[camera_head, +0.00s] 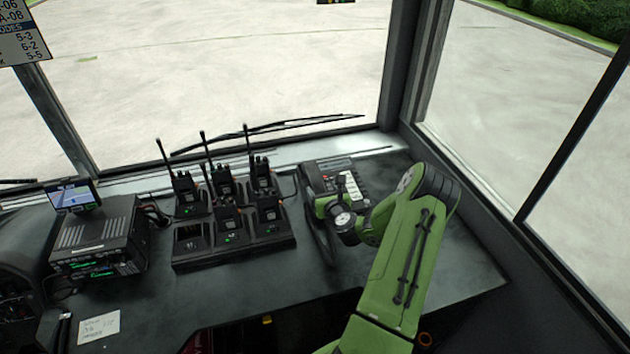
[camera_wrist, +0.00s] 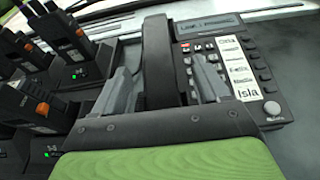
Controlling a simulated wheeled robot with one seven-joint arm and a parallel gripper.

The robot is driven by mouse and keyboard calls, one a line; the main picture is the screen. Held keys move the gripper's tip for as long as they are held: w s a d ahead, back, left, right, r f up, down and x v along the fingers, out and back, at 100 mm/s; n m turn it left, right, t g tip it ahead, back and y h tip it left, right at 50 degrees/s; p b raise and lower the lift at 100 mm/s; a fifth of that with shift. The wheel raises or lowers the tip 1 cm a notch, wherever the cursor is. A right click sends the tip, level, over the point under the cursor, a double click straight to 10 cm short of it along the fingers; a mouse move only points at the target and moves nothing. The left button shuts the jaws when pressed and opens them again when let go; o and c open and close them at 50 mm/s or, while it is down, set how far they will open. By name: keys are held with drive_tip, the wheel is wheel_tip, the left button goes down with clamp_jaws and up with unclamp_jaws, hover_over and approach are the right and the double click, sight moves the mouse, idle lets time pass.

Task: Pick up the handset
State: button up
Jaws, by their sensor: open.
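The black handset (camera_wrist: 158,60) lies lengthwise on the left side of a desk phone (camera_wrist: 262,98) with a keypad and white name labels. In the head view the handset (camera_head: 319,232) shows as a dark curved bar, partly hidden by my green arm. The phone (camera_head: 358,181) stands at the right end of the dash. My gripper (camera_wrist: 166,82) is open, with one grey finger on each side of the handset. I cannot tell whether the fingers touch it. The near end of the handset is hidden behind my gripper body.
A charger rack (camera_head: 235,253) with several black radios and upright antennas stands left of the phone. Further left are a radio unit (camera_head: 100,245) and a small screen (camera_head: 72,195). A window pillar rises at the right. The dash right of my arm is clear.

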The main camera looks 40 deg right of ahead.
sight(317, 184)
drive_tip(key=x, duration=0.5)
drive_tip(key=shift+w+f, duration=0.2)
drive_tip(key=shift+w, duration=0.15)
drive_tip(key=shift+s+r, duration=0.1)
